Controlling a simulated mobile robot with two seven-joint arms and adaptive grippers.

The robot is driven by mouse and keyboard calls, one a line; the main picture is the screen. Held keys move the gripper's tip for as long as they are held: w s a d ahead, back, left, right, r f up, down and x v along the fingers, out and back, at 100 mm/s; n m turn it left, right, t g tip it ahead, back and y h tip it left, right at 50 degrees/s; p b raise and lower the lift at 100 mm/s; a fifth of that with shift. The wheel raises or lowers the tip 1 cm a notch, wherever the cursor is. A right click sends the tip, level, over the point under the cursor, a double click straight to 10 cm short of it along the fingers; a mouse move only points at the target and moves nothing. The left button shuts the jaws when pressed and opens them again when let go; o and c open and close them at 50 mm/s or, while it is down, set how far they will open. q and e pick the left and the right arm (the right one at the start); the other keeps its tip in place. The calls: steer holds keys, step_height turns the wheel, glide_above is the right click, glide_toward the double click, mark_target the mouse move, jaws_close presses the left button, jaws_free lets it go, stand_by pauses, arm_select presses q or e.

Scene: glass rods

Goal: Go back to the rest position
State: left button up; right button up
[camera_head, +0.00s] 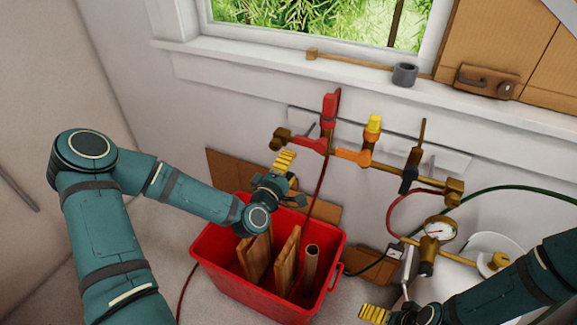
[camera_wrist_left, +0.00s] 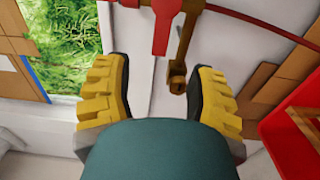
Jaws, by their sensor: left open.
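My left gripper (camera_head: 284,163) is above the back of the red bin, in front of the wall and below the left end of the valve pipe. In the left wrist view its yellow-padded fingers (camera_wrist_left: 158,85) are spread apart with nothing held between them. The brass pipe end (camera_wrist_left: 177,80) shows beyond the gap, apart from the fingers. My right gripper (camera_head: 375,313) is at the bottom edge of the head view, low and right of the bin. Only its yellow finger part shows clearly, so its opening cannot be judged.
The red bin (camera_head: 222,275) holds wooden pieces (camera_head: 286,262) and a tube (camera_head: 310,268). On the wall are a red valve (camera_head: 329,110), a yellow valve (camera_head: 373,125) and brass pipework (camera_head: 405,174). A gauge (camera_head: 440,228) and hoses are at the right. The window sill (camera_head: 300,65) runs above.

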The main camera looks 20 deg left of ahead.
arm_select(q)
steer(key=s+d+f+m+g+h, duration=0.2)
steer(key=s+d+f+m+g, duration=0.2)
steer(key=d+f, duration=0.3)
steer(key=s+d+f+m+g+h, duration=0.3)
steer(key=s+d+f+m+g, duration=0.1)
steer(key=d+f+m, duration=0.15)
steer(key=s+d+f+m+g+y, duration=0.1)
steer(key=s+f+m+g, duration=0.5)
steer(key=s, duration=0.8)
step_height(320, 180, down, 2)
steer(key=shift+d+f+g+y, duration=0.2)
steer(key=shift+d+g+y, duration=0.3)
steer(key=shift+g, duration=0.7)
steer(key=shift+d, duration=0.15)
arm_select(e)
steer(key=shift+c, duration=0.3)
